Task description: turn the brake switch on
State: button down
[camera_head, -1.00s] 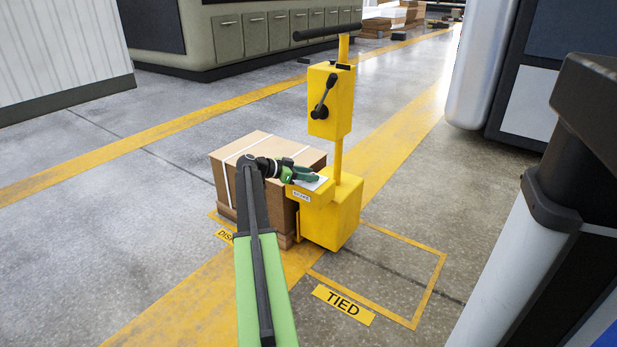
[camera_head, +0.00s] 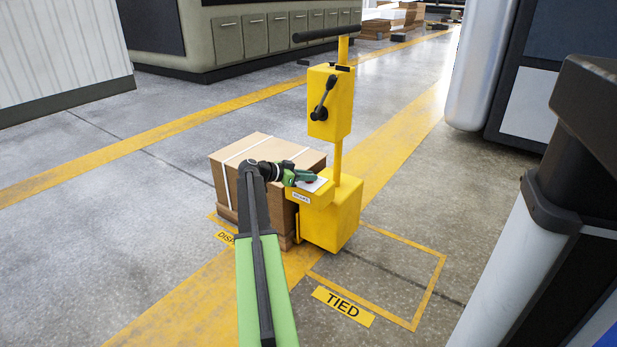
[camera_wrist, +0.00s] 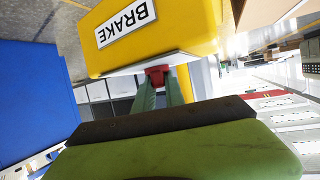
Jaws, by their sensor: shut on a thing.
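The yellow machine (camera_head: 331,222) stands mid-view, with a BRAKE label on its low box; the label also shows upside down in the wrist view (camera_wrist: 127,25). A small red brake switch (camera_wrist: 157,75) sticks out from the pale plate on that box. In the head view the switch is hidden by my gripper (camera_head: 309,177). My gripper's green fingers (camera_wrist: 162,88) reach up to the red switch in the wrist view and are shut on it. Which position the switch is in, I cannot tell.
A strapped cardboard box (camera_head: 262,160) stands just left of the machine, close to my wrist. A black lever (camera_head: 323,98) sits on the upper yellow box, and a black handlebar (camera_head: 327,32) is at the top. A large dark machine fills the right side. Floor beyond the yellow lines is open.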

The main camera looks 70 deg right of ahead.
jog(key=n+t+h, duration=0.1)
jog(key=t, duration=0.1)
jog(key=n+t+h, duration=0.1)
jog(key=n, duration=0.1)
jog(key=n+t, duration=0.2)
jog(key=shift+s+a+t+h, duration=0.2)
jog(key=shift+s+t+h, duration=0.1)
jog(key=shift+h, duration=0.1)
jog(key=n+t, duration=0.5)
jog(key=t, duration=0.1)
jog(key=shift+d+n, duration=0.15)
jog(key=shift+n, duration=0.15)
jog(key=shift+w, duration=0.1)
jog(key=c, duration=1.4)
grip_release()
jog(key=shift+t, duration=0.3)
